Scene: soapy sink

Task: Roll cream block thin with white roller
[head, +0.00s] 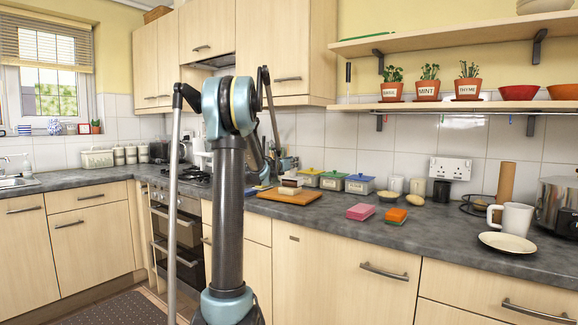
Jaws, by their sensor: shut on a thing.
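A wooden board (305,199) lies on the grey worktop just right of my arm. A small cream block (289,190) sits on its back left part. A pale thing (292,181), which looks like the white roller, is right above the block; I cannot tell whether they touch. My gripper (283,172), small and partly hidden behind my own arm, is just above and behind it and looks shut on it. The fingertips are too small to make out clearly.
Green, yellow and blue lidded boxes (358,184) stand behind the board. A pink sponge (360,212) and an orange-green sponge (396,216) lie to its right. A white mug (516,219) and plate (507,242) are farther right. Worktop between sponges and plate is clear.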

